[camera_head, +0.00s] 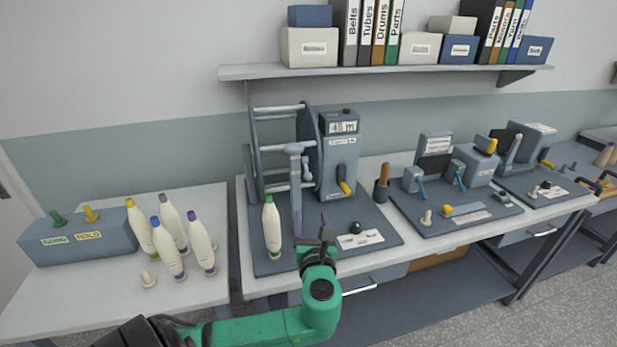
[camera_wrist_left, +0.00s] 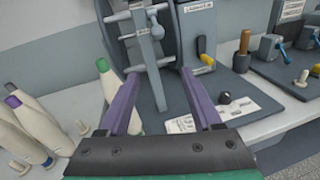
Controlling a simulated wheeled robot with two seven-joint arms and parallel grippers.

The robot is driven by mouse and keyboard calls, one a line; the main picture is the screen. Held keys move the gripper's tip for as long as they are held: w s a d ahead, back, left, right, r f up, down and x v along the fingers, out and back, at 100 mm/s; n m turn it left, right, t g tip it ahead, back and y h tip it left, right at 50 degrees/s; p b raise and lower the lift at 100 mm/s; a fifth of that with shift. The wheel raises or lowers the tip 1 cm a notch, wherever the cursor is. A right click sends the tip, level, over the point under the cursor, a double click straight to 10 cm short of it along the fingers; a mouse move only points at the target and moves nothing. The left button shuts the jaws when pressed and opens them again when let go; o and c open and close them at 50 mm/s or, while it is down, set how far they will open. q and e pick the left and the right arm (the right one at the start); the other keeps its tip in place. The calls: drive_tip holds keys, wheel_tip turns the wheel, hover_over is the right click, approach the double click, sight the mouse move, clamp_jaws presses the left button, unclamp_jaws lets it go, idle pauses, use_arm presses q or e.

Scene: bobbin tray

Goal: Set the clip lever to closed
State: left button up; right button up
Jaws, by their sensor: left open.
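A grey upright lever (camera_head: 296,180) with a T-shaped top stands in front of the reel frame (camera_head: 257,150) on the dark base plate; I take it for the clip lever, but no label confirms this. It also shows in the left wrist view (camera_wrist_left: 150,60), beyond my fingers. My left gripper (camera_head: 311,228) is open and empty, its purple fingers at the front of the plate. In the left wrist view the lever lies between the two fingertips (camera_wrist_left: 160,78) but farther away; contact cannot be seen. My right gripper is not in view.
A green-topped bobbin (camera_head: 271,228) stands left of my gripper. A counter box (camera_head: 340,150) with a yellow-handled lever (camera_head: 345,187) stands behind, and a black knob (camera_head: 355,227) lies right. Several bobbins (camera_head: 168,240) and a grey box (camera_head: 80,240) occupy the left table.

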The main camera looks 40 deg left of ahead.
sight(308, 180)
use_arm(q)
drive_tip(key=shift+m+t+y, duration=0.3)
drive_tip(key=shift+m, duration=0.2)
drive_tip(key=p+x, duration=0.1)
drive_tip(key=x, duration=0.3)
drive_tip(key=r+p+x, duration=0.1)
drive_tip(key=x, duration=0.4)
drive_tip(key=r+p+x, duration=0.1)
drive_tip(key=x, duration=0.3)
drive_tip(key=shift+w+a+r+p, duration=0.1)
drive_tip(key=shift+w+a+p, duration=0.15)
drive_tip(key=shift+w+p, duration=0.1)
drive_tip(key=shift+w+a, duration=0.2)
clamp_jaws()
